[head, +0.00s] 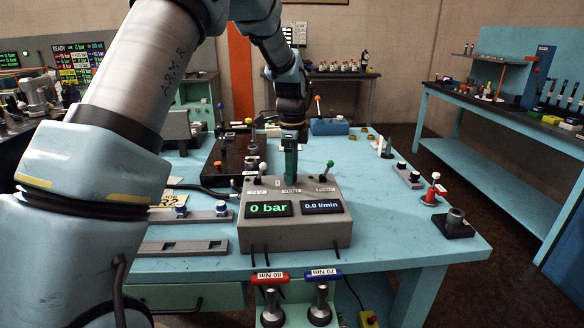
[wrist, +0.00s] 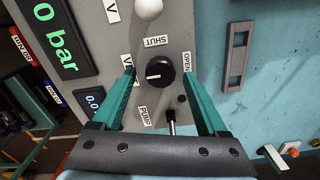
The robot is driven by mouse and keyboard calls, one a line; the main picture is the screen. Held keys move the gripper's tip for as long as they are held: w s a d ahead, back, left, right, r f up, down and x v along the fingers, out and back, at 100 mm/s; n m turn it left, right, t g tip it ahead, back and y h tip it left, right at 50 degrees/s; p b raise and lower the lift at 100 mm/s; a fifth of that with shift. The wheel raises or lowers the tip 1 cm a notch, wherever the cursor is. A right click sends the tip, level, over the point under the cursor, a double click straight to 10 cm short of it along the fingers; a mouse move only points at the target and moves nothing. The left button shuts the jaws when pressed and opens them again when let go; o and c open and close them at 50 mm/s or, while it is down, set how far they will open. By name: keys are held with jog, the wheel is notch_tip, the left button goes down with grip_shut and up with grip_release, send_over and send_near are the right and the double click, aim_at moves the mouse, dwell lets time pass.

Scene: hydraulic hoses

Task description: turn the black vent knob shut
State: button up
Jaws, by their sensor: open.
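The black vent knob (wrist: 161,72) sits on the grey control box, with a white mark on its left side in the wrist view. A SHUT label (wrist: 156,41) is above it and an OPEN label (wrist: 187,62) to its right in that view. My gripper (wrist: 158,78) is open, with one green finger on each side of the knob. Gaps show between fingers and knob; I cannot tell contact. In the head view my gripper (head: 291,152) points down at the grey control box (head: 295,235), and hides the knob.
The box displays read 0 bar (head: 269,209) and 0.0 l/min (head: 322,206). A white-knobbed lever (head: 262,167) and a green-knobbed lever (head: 329,164) flank my gripper. A dark block (head: 240,155) with fittings lies behind left.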

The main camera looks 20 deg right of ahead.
grip_shut()
dwell(0.7)
